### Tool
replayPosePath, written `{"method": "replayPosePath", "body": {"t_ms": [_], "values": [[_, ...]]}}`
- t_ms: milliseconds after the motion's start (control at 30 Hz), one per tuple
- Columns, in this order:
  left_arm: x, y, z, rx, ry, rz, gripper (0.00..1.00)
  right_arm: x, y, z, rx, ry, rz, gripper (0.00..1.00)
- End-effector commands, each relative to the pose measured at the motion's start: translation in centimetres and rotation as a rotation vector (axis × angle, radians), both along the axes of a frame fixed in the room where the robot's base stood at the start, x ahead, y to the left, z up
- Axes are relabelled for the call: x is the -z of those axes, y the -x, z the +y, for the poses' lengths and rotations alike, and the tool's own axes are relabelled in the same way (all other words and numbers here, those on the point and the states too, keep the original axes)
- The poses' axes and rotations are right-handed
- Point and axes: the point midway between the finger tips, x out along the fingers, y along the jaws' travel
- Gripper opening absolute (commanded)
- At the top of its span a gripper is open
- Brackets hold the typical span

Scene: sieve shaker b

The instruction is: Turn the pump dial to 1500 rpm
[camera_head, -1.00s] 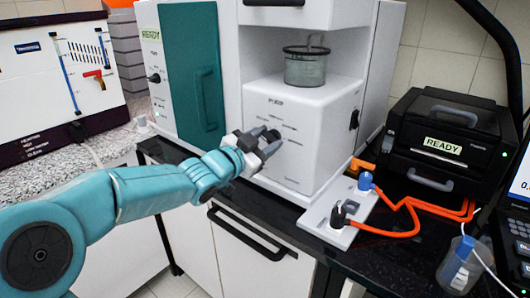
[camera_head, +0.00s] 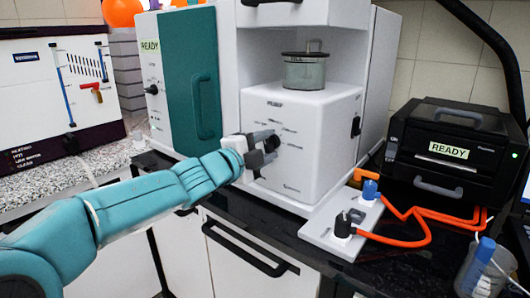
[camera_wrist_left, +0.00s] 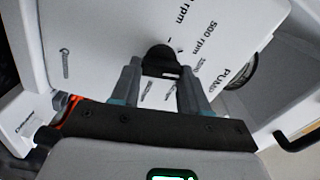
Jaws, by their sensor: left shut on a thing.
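The pump box (camera_head: 318,150) is a white cabinet with printed speed marks on its front. Its black dial (camera_head: 271,141) is mostly hidden by my left gripper (camera_head: 262,148) in the head view. In the left wrist view the dial (camera_wrist_left: 161,57) sits between the tips of my left gripper (camera_wrist_left: 160,80), which is shut on it. The wrist view shows "500 rpm", "PUMP" and other marks tilted around the dial. I cannot tell which mark the dial points to. My right gripper is not in view.
A glass vessel (camera_head: 304,71) stands on the pump box. A teal-door cabinet (camera_head: 190,80) is at its left. At the right are a white plate (camera_head: 325,235) with orange cables (camera_head: 420,240) and a black READY device (camera_head: 450,150).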

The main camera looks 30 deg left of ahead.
Motion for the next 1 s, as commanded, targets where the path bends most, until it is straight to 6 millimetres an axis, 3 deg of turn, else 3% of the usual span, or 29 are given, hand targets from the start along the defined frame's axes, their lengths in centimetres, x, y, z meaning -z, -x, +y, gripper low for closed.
{"method": "replayPosePath", "body": {"t_ms": [400, 967, 1000], "values": [[0.02, 0.01, 0.03, -0.002, -0.189, -0.018, 0.14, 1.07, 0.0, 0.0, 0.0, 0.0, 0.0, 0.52], [-0.09, 0.02, 0.04, -0.002, -0.218, -0.021, 0.14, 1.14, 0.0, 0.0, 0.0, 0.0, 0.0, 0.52], [-0.1, 0.02, 0.05, -0.002, -0.218, -0.021, 0.51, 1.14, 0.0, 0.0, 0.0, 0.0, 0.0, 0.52]]}}
